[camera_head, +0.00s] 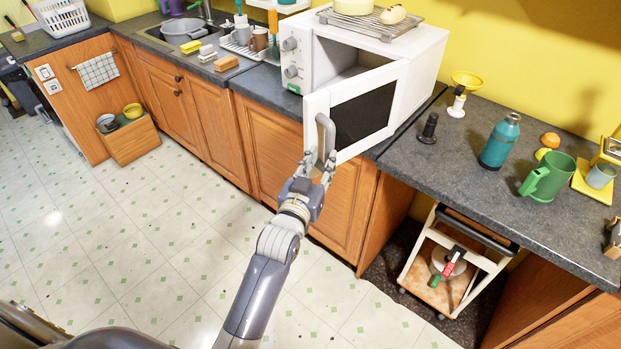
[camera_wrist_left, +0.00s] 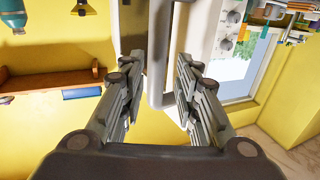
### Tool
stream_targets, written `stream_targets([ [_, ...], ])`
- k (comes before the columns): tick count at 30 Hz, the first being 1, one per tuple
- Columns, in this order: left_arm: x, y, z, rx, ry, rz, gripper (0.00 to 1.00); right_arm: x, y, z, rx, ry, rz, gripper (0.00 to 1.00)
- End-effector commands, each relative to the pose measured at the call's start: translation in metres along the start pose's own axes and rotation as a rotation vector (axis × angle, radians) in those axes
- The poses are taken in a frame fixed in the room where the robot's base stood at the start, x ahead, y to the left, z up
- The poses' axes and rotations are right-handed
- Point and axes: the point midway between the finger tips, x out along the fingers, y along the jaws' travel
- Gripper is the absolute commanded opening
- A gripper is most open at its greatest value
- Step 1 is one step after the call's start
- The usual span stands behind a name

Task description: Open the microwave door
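The white microwave (camera_head: 425,62) stands on the counter, with its knobs on the left of its front. Its door (camera_head: 318,101) is partly open, swung out from the right side, and part of the cavity (camera_head: 340,62) shows behind it. The grey door handle (camera_head: 325,133) is an upright bar near the door's free edge. My left gripper (camera_head: 320,162) is at the lower part of the handle. In the left wrist view the fingers (camera_wrist_left: 158,88) stand apart on either side of the handle (camera_wrist_left: 158,60), with visible gaps. My right gripper is not in view.
A rack (camera_head: 370,24) with dishes sits on top of the microwave. A dark pepper mill (camera_head: 429,128), teal bottle (camera_head: 500,142) and green mug (camera_head: 548,178) stand on the counter to the right. A cart (camera_head: 452,265) is below. The floor in front is clear.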

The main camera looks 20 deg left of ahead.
Motion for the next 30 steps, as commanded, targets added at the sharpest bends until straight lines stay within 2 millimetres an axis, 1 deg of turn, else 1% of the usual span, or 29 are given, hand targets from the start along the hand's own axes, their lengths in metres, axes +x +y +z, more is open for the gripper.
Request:
stream_targets([
  [1, -0.011, -0.001, 0.002, 0.000, -0.003, 0.000, 0.30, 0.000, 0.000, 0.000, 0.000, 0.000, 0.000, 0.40],
  [3, -0.024, -0.001, 0.001, 0.000, -0.003, -0.001, 0.30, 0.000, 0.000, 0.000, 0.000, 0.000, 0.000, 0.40],
  [6, -0.040, -0.002, 0.001, 0.001, -0.003, -0.001, 0.30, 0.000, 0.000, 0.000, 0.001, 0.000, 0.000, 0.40],
  [10, -0.056, -0.002, 0.001, 0.001, -0.002, -0.002, 0.30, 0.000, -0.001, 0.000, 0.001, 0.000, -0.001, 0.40],
  [15, -0.066, -0.002, 0.001, 0.001, -0.002, -0.002, 0.30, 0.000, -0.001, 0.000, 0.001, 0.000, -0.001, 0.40],
  [24, -0.067, -0.003, 0.001, 0.001, -0.001, -0.002, 0.30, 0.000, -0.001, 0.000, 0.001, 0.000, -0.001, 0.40],
  [25, -0.067, -0.003, 0.001, 0.001, -0.001, -0.002, 0.25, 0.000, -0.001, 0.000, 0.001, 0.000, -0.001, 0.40],
  [28, -0.068, -0.003, 0.001, -0.009, 0.002, 0.002, 0.02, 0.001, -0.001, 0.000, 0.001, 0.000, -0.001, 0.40],
  [29, -0.068, -0.004, 0.001, -0.017, 0.003, 0.007, 0.00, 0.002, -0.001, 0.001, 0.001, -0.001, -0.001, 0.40],
  [30, -0.069, -0.004, 0.001, -0.034, 0.007, 0.014, 0.00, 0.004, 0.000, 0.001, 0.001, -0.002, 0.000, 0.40],
])
